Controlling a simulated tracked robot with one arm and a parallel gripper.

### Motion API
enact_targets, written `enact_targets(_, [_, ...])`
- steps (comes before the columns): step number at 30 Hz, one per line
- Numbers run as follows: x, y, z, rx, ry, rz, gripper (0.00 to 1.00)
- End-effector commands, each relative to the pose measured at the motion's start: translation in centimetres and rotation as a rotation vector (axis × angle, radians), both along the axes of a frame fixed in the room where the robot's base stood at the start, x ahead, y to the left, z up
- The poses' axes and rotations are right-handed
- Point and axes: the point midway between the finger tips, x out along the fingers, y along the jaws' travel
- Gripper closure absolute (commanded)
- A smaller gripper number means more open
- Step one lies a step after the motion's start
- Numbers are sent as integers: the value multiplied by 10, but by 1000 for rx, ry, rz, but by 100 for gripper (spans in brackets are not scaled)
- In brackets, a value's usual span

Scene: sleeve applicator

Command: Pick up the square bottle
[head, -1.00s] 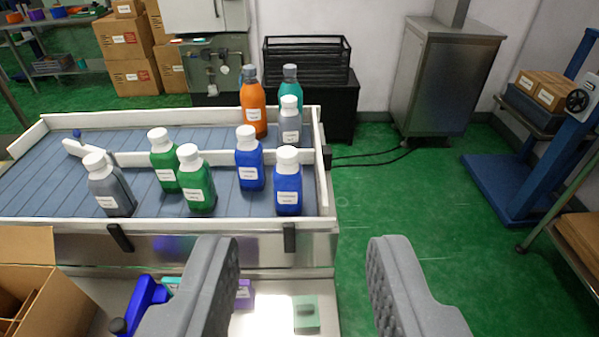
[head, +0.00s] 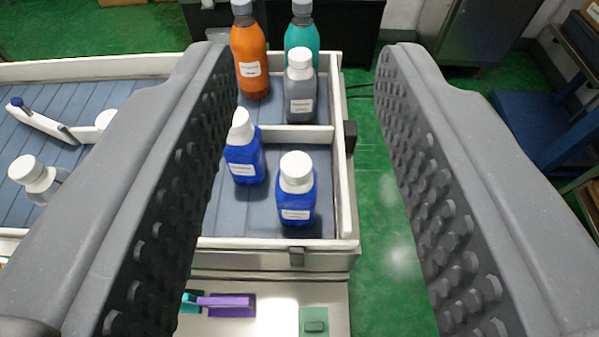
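Several square-bodied bottles with white caps stand upright on the blue conveyor; which one the task means I cannot tell. A blue bottle (head: 296,190) stands at the near right corner, and another blue bottle (head: 243,150) is behind it to the left. A grey bottle (head: 300,88) stands farther back. Another grey bottle (head: 40,178) is at the far left, partly hidden by my left finger. The green bottles are hidden behind that finger, except perhaps a white cap. My gripper (head: 308,75) is wide open and empty, its fingers framing the right end of the conveyor from above.
The conveyor has a white rim (head: 280,244) and a divider. An orange bottle (head: 250,55) and a teal bottle (head: 300,34) stand at the back. A purple item (head: 228,304) and a green block (head: 314,321) lie on the lower shelf. Green floor (head: 385,215) is free at right.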

Motion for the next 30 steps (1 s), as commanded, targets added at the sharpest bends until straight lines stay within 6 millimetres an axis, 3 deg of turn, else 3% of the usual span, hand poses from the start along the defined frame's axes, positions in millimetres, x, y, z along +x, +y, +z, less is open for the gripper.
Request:
enact_targets(5, [0,0,0,0,0,0,64])
enact_targets(7, [1,0,0,1,2,0,44])
enact_targets(12, [17,10,-10,30,69,-26,41])
enact_targets(21, [75,37,-80,149,376,-247,41])
enact_targets(30, [101,63,-142,197,537,-605,41])
